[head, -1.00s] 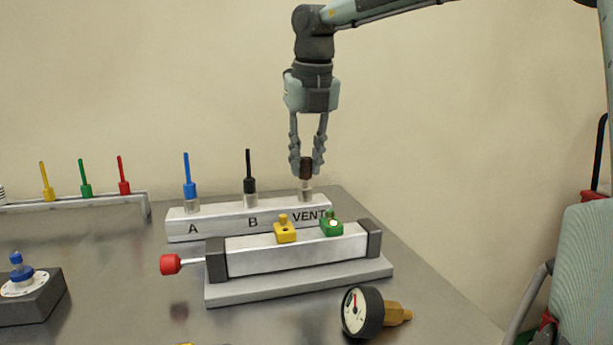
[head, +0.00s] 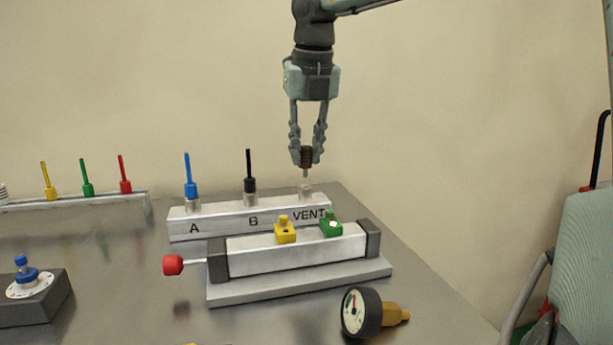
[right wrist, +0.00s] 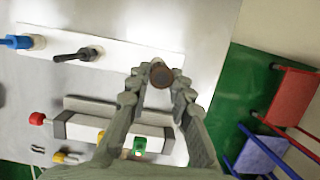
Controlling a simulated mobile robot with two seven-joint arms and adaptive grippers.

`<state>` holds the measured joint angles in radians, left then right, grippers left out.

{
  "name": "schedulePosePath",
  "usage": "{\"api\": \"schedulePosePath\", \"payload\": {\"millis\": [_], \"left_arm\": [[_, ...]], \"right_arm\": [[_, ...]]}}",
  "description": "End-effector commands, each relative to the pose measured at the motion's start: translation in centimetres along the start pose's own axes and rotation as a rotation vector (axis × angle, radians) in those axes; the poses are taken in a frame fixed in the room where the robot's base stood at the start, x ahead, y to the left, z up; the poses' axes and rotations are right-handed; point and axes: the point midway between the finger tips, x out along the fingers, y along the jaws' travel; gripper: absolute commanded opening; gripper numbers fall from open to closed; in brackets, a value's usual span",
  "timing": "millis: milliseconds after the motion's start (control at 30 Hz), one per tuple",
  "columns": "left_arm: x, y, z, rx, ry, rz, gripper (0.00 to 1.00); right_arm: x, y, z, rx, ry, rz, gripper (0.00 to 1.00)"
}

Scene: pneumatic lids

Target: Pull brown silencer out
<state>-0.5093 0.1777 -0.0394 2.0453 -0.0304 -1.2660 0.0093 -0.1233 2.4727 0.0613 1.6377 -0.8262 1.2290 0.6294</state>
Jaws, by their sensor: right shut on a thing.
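The brown silencer (head: 306,157) is between the fingers of my right gripper (head: 307,160), which is shut on it. It is upright, just above the VENT socket (head: 306,191), with its thin lower stem pointing down at the socket's clear collar. Whether the stem's tip is fully clear of the collar is hard to tell. In the right wrist view the silencer's round brown top (right wrist: 161,75) shows between the fingertips. My left gripper is not in view.
A blue plug (head: 190,180) stands in A and a black plug (head: 249,180) in B. A cylinder with a red knob (head: 173,265) and yellow and green fittings lies in front. A gauge (head: 361,312) lies at the front right. A rack (head: 90,201) is at left.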

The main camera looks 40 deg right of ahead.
Motion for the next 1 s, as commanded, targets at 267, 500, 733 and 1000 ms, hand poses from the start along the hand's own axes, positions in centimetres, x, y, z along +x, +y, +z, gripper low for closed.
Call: {"api": "schedulePosePath", "payload": {"millis": [267,500,733,1000], "left_arm": [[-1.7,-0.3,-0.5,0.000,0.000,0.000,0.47],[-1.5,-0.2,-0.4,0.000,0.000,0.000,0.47],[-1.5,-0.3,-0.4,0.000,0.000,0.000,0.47],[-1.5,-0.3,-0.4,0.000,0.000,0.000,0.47]], "right_arm": [[-2.3,0.0,0.6,-0.001,-0.001,0.000,0.00],[-3.6,0.0,1.0,0.000,-0.002,0.001,0.00],[-4.3,0.0,1.1,0.000,0.000,0.001,0.00],[-4.2,0.0,1.1,0.000,-0.001,0.001,0.00]]}}
